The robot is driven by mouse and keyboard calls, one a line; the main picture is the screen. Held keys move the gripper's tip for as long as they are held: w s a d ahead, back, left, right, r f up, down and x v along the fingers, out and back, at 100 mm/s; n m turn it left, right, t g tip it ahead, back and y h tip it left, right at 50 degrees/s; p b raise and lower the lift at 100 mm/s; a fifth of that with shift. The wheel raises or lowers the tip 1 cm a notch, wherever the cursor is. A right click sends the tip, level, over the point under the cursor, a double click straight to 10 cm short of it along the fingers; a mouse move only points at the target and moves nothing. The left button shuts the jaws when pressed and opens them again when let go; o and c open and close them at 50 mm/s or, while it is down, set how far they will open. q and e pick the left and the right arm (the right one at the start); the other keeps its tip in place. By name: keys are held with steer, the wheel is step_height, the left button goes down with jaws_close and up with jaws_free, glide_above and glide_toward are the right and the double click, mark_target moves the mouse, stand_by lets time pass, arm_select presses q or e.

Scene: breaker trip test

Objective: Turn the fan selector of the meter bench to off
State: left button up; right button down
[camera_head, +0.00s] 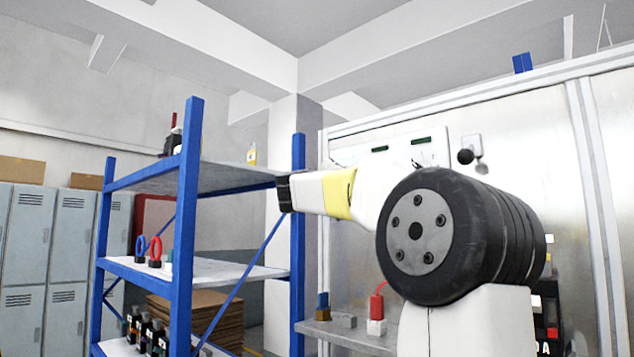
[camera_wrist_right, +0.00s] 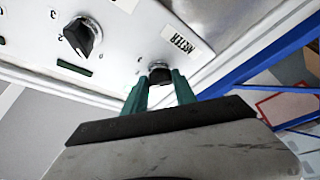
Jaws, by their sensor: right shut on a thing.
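The white panel of the meter bench shows in the right wrist view (camera_wrist_right: 130,45), tilted, with a METER label (camera_wrist_right: 180,39). A black knob (camera_wrist_right: 160,72) sits below that label. My right gripper (camera_wrist_right: 160,84) has its green fingers on either side of this knob and is shut on it. The fingertips partly hide the knob, so its pointer direction is unclear. A second black selector knob (camera_wrist_right: 79,37) on a pale round base is left of it, with number marks around it. No label naming the fan is readable. My left gripper is not in view.
In the head view, the panel (camera_head: 400,137) with small green displays is partly hidden by my arm. A blue-framed shelf (camera_head: 187,220) stands left, holding bottles and red and blue rings (camera_head: 155,248). Lockers (camera_head: 28,240) stand far left.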

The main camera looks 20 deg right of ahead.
steer(key=shift+r+n+g+y, duration=0.2)
steer(key=shift+n+g+y, duration=0.5)
steer(key=shift+n, duration=1.95)
steer(key=shift+r+n+g+y, duration=0.15)
steer(key=shift+n+g+y, duration=0.6)
steer(key=shift+n, duration=1.85)
steer(key=shift+r+n+g+y, duration=0.2)
steer(key=shift+n+g+y, duration=0.5)
steer(key=shift+n, duration=1.95)
steer(key=c, duration=1)
jaws_free()
